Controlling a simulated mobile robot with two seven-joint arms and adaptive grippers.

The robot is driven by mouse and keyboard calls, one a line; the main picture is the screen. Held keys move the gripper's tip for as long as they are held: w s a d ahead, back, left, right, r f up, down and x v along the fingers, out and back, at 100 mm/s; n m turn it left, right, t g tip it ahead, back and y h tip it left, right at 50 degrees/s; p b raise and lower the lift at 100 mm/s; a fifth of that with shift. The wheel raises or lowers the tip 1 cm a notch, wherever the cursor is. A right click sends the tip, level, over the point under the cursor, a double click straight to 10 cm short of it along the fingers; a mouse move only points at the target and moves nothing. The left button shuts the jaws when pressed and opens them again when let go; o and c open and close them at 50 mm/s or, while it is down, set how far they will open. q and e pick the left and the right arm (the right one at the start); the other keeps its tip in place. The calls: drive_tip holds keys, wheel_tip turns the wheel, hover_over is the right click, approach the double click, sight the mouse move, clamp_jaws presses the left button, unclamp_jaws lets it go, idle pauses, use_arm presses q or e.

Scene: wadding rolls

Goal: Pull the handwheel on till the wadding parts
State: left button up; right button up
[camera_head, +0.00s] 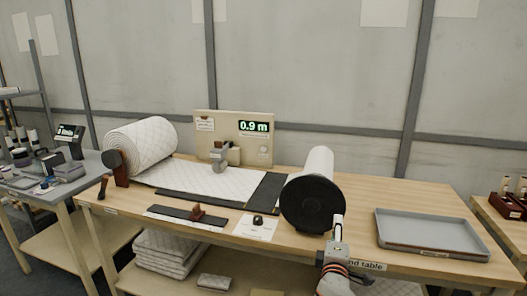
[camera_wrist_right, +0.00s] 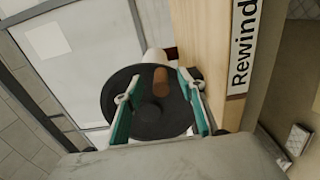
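The black handwheel (camera_head: 313,204) faces me at the front end of the white rewind roll (camera_head: 319,160), on the right part of the table. In the right wrist view the handwheel (camera_wrist_right: 140,115) fills the middle, with a brown knob (camera_wrist_right: 161,82) standing out from it. My right gripper (camera_wrist_right: 157,98) is open. The knob shows between its fingers, with gaps visible on both sides. In the head view my right gripper (camera_head: 338,226) is at the handwheel's lower right edge. White quilted wadding (camera_head: 205,178) runs from the large roll (camera_head: 143,143) across the table. My left gripper is not in view.
A panel reads 0.9 m (camera_head: 253,127) behind the wadding. A dark strip (camera_head: 266,190) lies beside the handwheel. A grey tray (camera_head: 432,250) sits at the right. A dark bar (camera_head: 190,214) and a card (camera_head: 256,232) lie near the front edge.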

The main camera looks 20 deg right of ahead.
drive_tip(key=shift+s, duration=0.1)
idle(0.4)
drive_tip(key=v, duration=0.9)
drive_tip(key=shift+s+a+p, duration=0.3)
drive_tip(key=s+a+f+m+g+y, duration=0.1)
drive_tip(key=s+a+f+y, duration=0.3)
drive_tip(key=f, duration=0.5)
drive_tip(key=s+a+f+m+g+y, duration=0.1)
drive_tip(key=s+a+f+y, duration=0.25)
drive_tip(key=f, duration=0.65)
drive_tip(key=s+a+f+m+g+y, duration=0.1)
drive_tip(key=s+a+f+m+y, duration=0.1)
drive_tip(key=s, duration=0.5)
drive_tip(key=s+a+f+m+g+y, duration=0.1)
drive_tip(key=s+a+f+m+y, duration=0.1)
drive_tip(key=s+a+f, duration=0.3)
drive_tip(key=s+f+m, duration=0.1)
drive_tip(key=s+f, duration=0.1)
drive_tip(key=s, duration=0.1)
drive_tip(key=shift+f+m+g, duration=0.25)
drive_tip(key=shift+m+g, duration=0.05)
